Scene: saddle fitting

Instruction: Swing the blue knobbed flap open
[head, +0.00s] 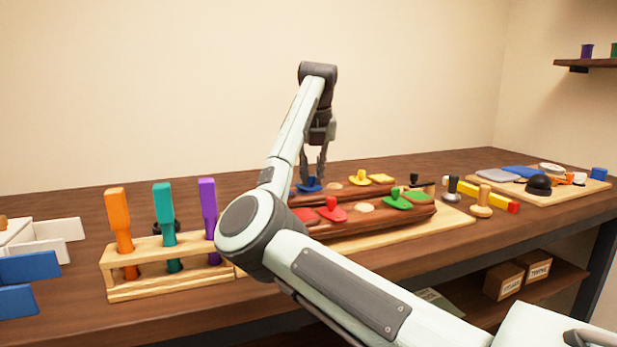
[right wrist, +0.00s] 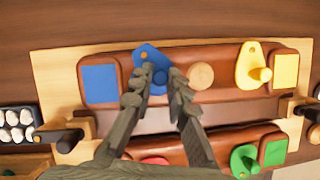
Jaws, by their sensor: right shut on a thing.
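The blue knobbed flap (right wrist: 147,57) is on the far brown padded bar, beside a blue square patch (right wrist: 101,84) and apart from it. It also shows in the head view (head: 306,187). My right gripper (right wrist: 158,82) is shut on the flap's knob, from above; its fingers hide part of the flap. In the head view the same gripper (head: 314,178) reaches down to the flap. A round tan disc (right wrist: 200,76) lies just right of the fingers. My left gripper is not in view.
A yellow flap (right wrist: 249,68) is on the same bar; red (head: 332,209) and green (head: 398,200) flaps are on the near bar. A wooden rack (head: 150,291) with orange, teal and purple handles stands left. A board (head: 560,192) with small items lies right.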

